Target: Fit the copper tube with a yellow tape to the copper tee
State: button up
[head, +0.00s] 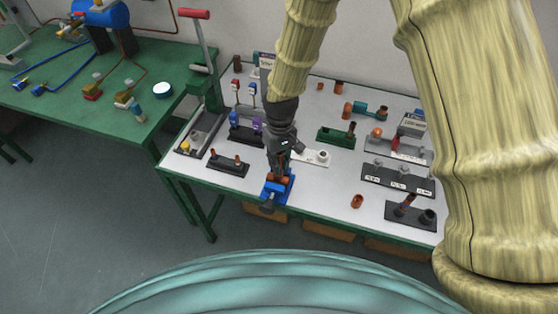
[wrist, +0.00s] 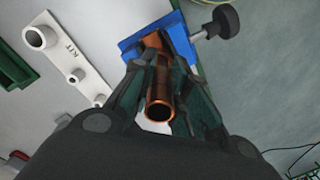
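My gripper (head: 281,172) points down over a small blue vise (head: 288,190) at the table's front edge. In the wrist view, the gripper fingers (wrist: 162,85) close on both sides of a copper tube (wrist: 159,108), whose open end faces the camera. The blue vise (wrist: 131,49) lies just beyond the fingertips, with its black knob (wrist: 225,20) to the right. Copper (wrist: 153,41) shows at the vise jaws; this may be the tee, but its shape is mostly hidden. I cannot tell whether the tube touches it. No yellow tape is clearly visible.
A white KIT plate (head: 316,158) with pegs lies beside the vise. A dark holder (head: 228,162) stands to the left, and another (head: 410,214) at the right. A loose copper fitting (head: 357,201) lies right of the vise. White tabletop (head: 325,190) is clear between them.

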jog(key=o, duration=0.4)
jog(key=shift+o, duration=0.2)
jog(key=r, duration=0.8)
jog(key=w+r, duration=0.1)
jog(key=r, duration=0.3)
jog(key=shift+w+d, duration=0.1)
jog(key=shift+d, duration=0.05)
jog(key=shift+f, duration=0.1)
